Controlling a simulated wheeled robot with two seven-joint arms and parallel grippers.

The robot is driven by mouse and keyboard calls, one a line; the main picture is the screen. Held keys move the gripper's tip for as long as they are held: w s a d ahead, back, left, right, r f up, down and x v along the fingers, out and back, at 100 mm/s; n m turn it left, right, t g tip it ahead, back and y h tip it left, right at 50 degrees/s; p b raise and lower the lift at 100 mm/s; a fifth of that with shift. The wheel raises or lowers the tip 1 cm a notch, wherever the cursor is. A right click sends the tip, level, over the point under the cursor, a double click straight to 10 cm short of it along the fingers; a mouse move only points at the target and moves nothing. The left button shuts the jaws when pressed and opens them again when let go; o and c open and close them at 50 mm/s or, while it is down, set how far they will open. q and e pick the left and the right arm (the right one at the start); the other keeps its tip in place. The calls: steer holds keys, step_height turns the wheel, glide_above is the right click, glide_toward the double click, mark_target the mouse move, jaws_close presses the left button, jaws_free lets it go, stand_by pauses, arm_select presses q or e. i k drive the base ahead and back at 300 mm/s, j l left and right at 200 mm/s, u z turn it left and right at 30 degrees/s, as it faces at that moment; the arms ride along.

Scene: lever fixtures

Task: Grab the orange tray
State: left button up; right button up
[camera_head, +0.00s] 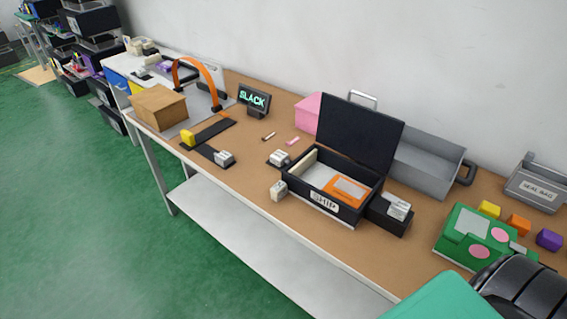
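The only orange tray-like thing I see is a flat orange piece with a pale inset (347,190), inside an open black box labelled SHIP (325,208). Its back edge is close to the box's wall, and I cannot tell its depth. The box's dark lid (360,132) stands up behind it. Neither gripper shows. Teal and black parts at the lower right corner look like my own arm, well right of the box, with no fingertips visible.
Small pale blocks flank the box, one on a dark block (390,212). Behind it are a pink box (308,112) and a grey bin (428,165). A green device (475,235) stands right. A cardboard box (158,107) and orange arch (205,72) stand left. Bare tabletop lies front right.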

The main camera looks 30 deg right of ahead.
mark_target(348, 193)
steer(key=z, duration=1.4)
